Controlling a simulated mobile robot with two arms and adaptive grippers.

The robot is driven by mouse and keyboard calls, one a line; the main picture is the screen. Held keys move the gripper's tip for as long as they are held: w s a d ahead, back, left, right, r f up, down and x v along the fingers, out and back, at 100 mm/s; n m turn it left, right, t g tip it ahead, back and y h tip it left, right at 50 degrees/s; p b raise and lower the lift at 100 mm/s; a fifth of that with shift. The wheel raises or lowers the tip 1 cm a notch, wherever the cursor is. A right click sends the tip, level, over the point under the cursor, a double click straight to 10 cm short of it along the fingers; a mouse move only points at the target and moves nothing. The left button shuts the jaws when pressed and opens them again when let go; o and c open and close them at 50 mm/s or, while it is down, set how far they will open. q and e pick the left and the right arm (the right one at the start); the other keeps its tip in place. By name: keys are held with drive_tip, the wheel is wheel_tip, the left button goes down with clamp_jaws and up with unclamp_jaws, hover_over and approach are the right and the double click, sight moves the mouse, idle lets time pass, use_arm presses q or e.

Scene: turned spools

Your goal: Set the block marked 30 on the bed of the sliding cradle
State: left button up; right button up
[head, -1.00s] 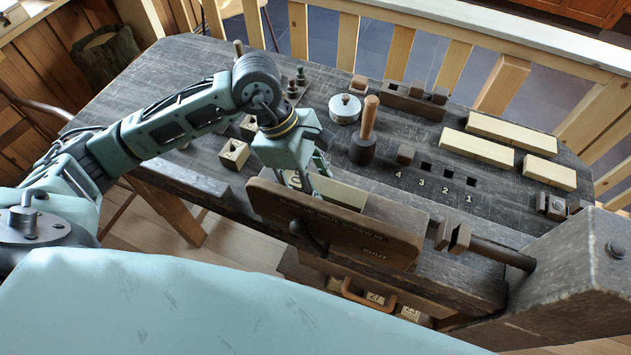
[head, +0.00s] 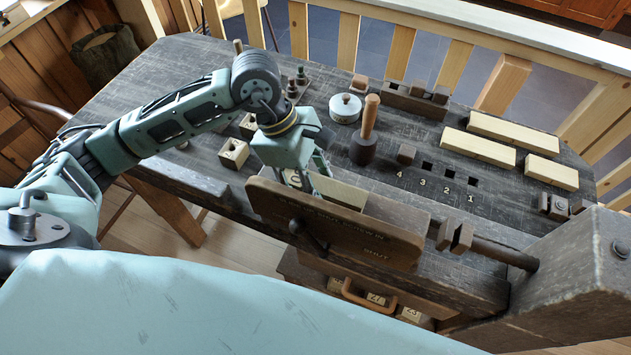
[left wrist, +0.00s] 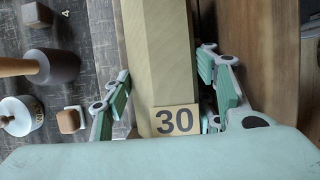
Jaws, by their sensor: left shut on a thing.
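The block marked 30 (left wrist: 160,65) is a long pale wooden bar with a black 30 on its end. It lies between the fingers of my left gripper (left wrist: 172,100), which is shut on it. In the head view my left gripper (head: 308,183) points down behind the dark upright board (head: 335,225), and part of the pale block (head: 340,193) shows to its right. The board hides the block's lower side, so I cannot tell what is under it. I cannot tell for sure which part is the sliding cradle. My right gripper is not in view.
A mallet (head: 367,135), a white lidded pot (head: 345,107) and a small dark block (head: 406,153) stand behind the gripper. A thick wooden screw (head: 500,250) runs to a heavy post. Numbered blocks sit below the bench (head: 375,298).

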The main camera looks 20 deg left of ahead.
sight(324, 179)
use_arm(q)
drive_tip(key=o, duration=1.3)
drive_tip(key=shift+o, duration=0.9)
drive_tip(key=shift+w, duration=0.1)
drive_tip(key=shift+c, duration=0.6)
drive_tip(key=shift+o, duration=1.2)
drive_tip(key=shift+f, duration=0.1)
drive_tip(key=shift+r+p, duration=1.7)
drive_tip(key=shift+r, duration=1.7)
drive_tip(key=shift+o, duration=0.4)
drive_tip(key=shift+s+r+p, duration=0.2)
drive_tip(key=shift+r+p, duration=0.1)
drive_tip(key=shift+r, duration=0.4)
